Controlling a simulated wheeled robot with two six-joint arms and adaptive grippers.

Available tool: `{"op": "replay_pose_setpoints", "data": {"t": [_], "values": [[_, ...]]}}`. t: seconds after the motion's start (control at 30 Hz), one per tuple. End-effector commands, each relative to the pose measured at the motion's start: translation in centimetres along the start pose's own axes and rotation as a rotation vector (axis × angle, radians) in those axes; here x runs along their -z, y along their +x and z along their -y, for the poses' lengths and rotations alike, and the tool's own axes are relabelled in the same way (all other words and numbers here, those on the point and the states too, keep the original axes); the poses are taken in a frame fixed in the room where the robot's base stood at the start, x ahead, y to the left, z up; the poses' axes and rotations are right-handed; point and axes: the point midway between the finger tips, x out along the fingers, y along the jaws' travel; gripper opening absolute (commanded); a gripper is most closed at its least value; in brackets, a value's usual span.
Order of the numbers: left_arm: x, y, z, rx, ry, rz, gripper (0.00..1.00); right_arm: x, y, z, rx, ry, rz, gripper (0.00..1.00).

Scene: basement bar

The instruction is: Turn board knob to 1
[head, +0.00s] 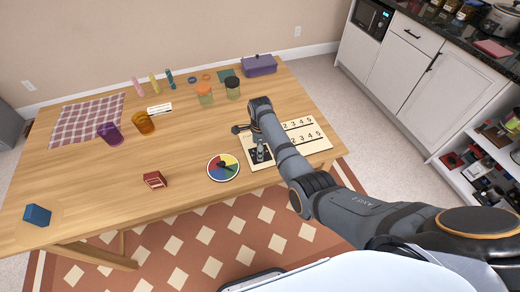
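A cream board (312,147) lies near the right edge of the wooden table. Two rows of black numbers show on it, with 2, 3, 4 and 5 readable. The left part of the board, where each row begins, is covered by my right arm. My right gripper (260,152) points down over the board's left end, at or just above its surface. Its fingers are small and dark here, and I cannot tell whether they are open or shut. The knob cannot be made out; it may be hidden by the gripper and arm. My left gripper is out of view.
A coloured spinner disc (223,167) lies just left of the board. Two jars (205,94) (232,88) and a purple box (259,65) stand behind. A red block (154,180) and blue block (37,215) are farther left. The front middle of the table is clear.

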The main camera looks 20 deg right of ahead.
Motion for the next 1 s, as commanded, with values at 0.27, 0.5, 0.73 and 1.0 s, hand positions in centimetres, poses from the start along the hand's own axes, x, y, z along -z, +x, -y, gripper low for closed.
{"op": "replay_pose_setpoints", "data": {"t": [0.27, 0.5, 0.73, 1.0], "values": [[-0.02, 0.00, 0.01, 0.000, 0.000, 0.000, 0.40, 0.00, 0.12, 0.04, 0.001, 0.000, 0.000, 0.53], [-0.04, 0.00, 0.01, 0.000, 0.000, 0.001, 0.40, -0.01, 0.11, 0.02, 0.001, 0.000, 0.000, 0.20], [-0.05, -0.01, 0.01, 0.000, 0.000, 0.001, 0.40, -0.01, 0.10, 0.01, 0.000, -0.002, 0.000, 0.00], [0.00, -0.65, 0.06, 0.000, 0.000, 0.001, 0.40, -0.01, -0.06, -0.02, -0.002, -0.060, 0.000, 0.00]]}}
